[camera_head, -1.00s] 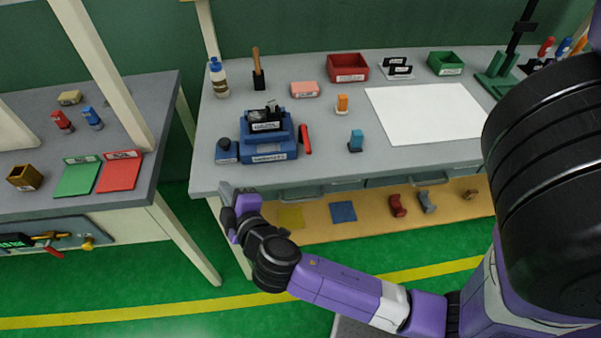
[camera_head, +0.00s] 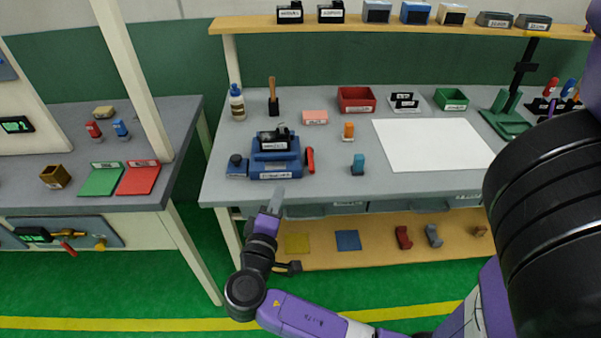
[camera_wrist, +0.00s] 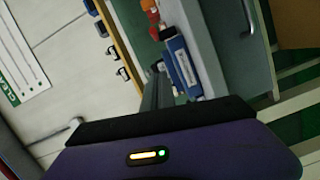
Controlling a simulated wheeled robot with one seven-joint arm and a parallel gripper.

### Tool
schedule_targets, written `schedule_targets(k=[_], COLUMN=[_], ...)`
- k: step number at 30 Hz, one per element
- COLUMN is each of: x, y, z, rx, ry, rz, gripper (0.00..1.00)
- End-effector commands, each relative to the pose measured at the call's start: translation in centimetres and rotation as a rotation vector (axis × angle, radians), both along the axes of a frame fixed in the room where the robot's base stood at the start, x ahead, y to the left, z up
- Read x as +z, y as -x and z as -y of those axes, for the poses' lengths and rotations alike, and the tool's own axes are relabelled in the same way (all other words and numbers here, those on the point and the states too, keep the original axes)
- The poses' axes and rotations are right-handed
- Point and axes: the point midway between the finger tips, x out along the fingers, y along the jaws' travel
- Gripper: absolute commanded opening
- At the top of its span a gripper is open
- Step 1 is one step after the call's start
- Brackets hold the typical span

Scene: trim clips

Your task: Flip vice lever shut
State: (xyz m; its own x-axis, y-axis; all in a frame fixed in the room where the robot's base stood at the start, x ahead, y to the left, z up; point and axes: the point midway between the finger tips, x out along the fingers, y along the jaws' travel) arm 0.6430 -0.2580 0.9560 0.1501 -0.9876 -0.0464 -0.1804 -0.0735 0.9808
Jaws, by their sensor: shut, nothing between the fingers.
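The blue vice (camera_head: 275,165) stands on the grey workbench near its front left edge. Its red lever (camera_head: 310,160) sticks up at the vice's right side. In the wrist view a blue labelled block that looks like the vice (camera_wrist: 183,68) lies just beyond my fingers. My gripper (camera_head: 277,197) is shut and empty, in front of the bench's front edge and below the vice, apart from it. The fingers also show in the wrist view (camera_wrist: 157,92). Whether the vice's jaws hold something is too small to tell.
A teal clip (camera_head: 358,164) and an orange clip (camera_head: 348,131) stand right of the vice. A bottle (camera_head: 237,102) stands behind it at left. A white sheet (camera_head: 430,145) covers the bench's middle. Drawers and a lower shelf (camera_head: 375,250) are under the bench edge. A shelf (camera_head: 400,27) runs above.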

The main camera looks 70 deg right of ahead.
Motion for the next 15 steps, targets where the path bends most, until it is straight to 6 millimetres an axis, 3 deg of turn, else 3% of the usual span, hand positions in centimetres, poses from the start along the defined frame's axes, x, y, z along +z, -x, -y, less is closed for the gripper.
schedule_targets(k=[5,15], x=[0.0,-0.1], y=[-0.1,-1.1], z=[1.0,7.1], rx=[-0.001,-0.003], ry=[0.000,-0.002], rz=[-0.001,0.000], gripper=[0.00,0.00])
